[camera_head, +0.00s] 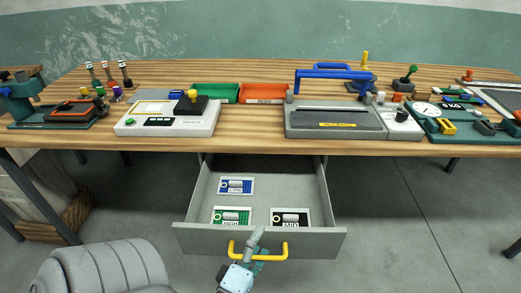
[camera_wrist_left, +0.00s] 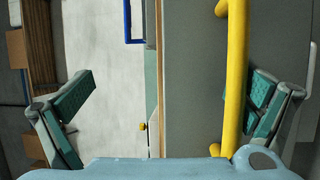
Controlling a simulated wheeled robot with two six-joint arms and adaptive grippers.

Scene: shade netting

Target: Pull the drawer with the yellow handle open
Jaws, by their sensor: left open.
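The grey drawer (camera_head: 201,212) under the table stands well out, and its inside shows. Its yellow handle (camera_head: 240,249) is on the front panel; in the left wrist view the handle (camera_wrist_left: 236,70) runs along the right side. My left gripper (camera_head: 257,252) is at the handle in the head view. In the left wrist view the left gripper (camera_wrist_left: 168,100) is open, with the handle between its fingers, close to the right finger. Whether that finger touches it I cannot tell. My right gripper is in neither view.
Blue, green and black labelled cards (camera_head: 236,186) lie in the drawer. The wooden tabletop (camera_head: 250,118) above holds devices, a green bin (camera_head: 216,93) and an orange bin (camera_head: 262,93). A grey chair (camera_head: 105,268) stands at front left. Floor to the right is clear.

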